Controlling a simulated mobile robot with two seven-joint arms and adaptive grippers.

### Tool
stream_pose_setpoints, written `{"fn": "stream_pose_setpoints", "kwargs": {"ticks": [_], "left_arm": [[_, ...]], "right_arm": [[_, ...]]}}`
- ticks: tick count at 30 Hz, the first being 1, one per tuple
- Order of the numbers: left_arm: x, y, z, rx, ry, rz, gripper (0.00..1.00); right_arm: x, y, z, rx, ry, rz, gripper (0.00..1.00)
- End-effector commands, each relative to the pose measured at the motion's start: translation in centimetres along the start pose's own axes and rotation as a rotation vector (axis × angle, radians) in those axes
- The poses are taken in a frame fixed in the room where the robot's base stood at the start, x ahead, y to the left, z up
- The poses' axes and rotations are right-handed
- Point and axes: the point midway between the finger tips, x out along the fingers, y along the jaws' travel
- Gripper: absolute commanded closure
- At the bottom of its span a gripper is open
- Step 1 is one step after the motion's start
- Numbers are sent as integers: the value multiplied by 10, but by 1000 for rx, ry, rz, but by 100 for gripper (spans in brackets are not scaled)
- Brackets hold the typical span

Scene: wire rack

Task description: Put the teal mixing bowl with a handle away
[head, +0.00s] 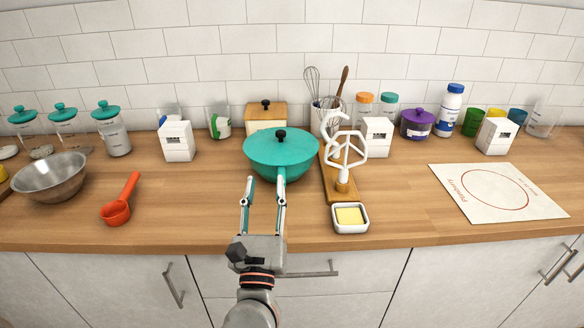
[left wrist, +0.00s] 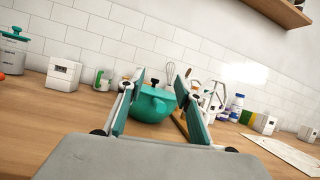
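The teal mixing bowl (head: 272,158) stands on the wooden counter near the middle, with a black knob on top. In the left wrist view the bowl (left wrist: 151,108) shows beyond and between the open fingers (left wrist: 157,78). My right gripper is not in view.
A steel bowl (head: 50,178) and a red scoop (head: 116,212) are at left, a pastry mat (head: 497,192) at right. Jars and canisters line the wall.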

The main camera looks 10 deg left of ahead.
Motion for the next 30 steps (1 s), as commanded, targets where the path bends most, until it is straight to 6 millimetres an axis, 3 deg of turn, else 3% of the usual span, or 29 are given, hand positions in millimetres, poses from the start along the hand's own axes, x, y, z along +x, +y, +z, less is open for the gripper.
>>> {"fn": "stream_pose_setpoints", "kwargs": {"ticks": [3, 6, 10, 16, 30], "left_arm": [[19, 4, -12, -582, 76, 143, 65], [24, -3, -32, -966, 151, 253, 65], [22, -16, -51, -1279, 228, 366, 65], [24, -26, -64, -1430, 274, 433, 65], [74, -17, -87, -1424, 270, 431, 65]], "right_arm": [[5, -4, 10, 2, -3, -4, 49], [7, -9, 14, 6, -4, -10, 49], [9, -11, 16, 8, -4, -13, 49], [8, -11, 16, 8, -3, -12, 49], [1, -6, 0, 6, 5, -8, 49]]}}
